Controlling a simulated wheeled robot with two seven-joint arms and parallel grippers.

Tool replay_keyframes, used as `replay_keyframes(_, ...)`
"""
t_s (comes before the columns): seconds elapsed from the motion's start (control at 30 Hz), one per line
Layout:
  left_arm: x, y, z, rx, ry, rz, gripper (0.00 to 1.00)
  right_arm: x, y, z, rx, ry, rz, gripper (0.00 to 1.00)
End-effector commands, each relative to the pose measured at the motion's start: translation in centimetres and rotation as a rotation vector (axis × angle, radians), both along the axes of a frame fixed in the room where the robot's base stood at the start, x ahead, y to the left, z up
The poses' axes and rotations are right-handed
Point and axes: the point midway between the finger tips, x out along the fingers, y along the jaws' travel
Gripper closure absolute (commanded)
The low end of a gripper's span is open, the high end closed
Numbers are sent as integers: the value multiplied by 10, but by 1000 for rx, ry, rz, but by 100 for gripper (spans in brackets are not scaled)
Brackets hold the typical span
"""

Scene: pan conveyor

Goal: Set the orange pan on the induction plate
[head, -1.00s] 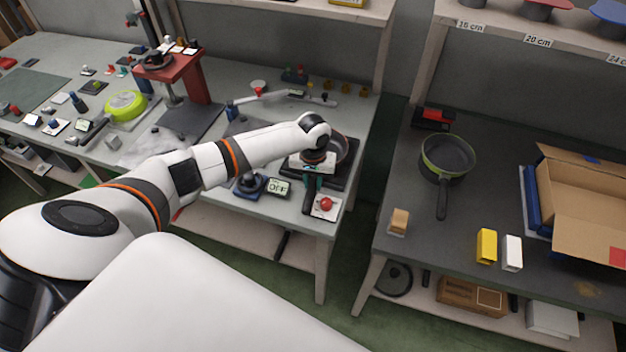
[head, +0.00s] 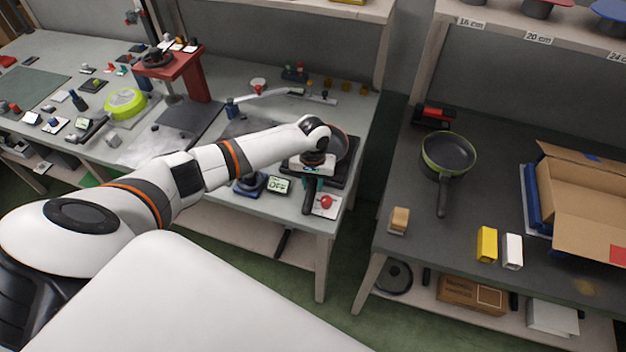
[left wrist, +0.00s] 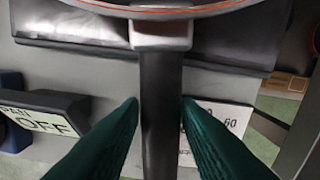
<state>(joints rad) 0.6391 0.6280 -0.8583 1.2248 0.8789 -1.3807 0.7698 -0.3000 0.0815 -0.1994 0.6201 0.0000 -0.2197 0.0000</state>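The orange pan (head: 339,146) shows in the head view as a dark bowl, mostly hidden behind my left wrist. In the left wrist view its rim (left wrist: 215,9) with a thin orange line crosses the top, and its dark handle (left wrist: 162,110) runs down between my green fingers. My left gripper (left wrist: 160,102) is shut on the handle, one finger along each side. The dark induction plate (head: 345,171) lies under the pan; its edge also shows in the left wrist view (left wrist: 80,28). I cannot tell whether the pan touches it. My right gripper is out of view.
A display reading OFF (head: 279,185) and a red button (head: 326,202) stand at the bench's front. A green-rimmed pan (head: 447,155), a cardboard box (head: 590,200) and small blocks sit on the right table. A gap separates the two tables.

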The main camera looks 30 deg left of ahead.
Motion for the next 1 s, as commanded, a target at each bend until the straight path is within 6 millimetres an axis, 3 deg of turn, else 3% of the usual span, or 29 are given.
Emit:
replay_keyframes(0.03,0,0,-1,0,0,0,62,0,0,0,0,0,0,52)
replay_keyframes(0.1,1,0,0,0,-2,0,51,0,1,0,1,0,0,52)
replay_keyframes(0.47,2,0,7,-1,-7,1,51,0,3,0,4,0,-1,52)
replay_keyframes(1.0,2,0,105,-2,-7,0,51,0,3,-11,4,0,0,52)
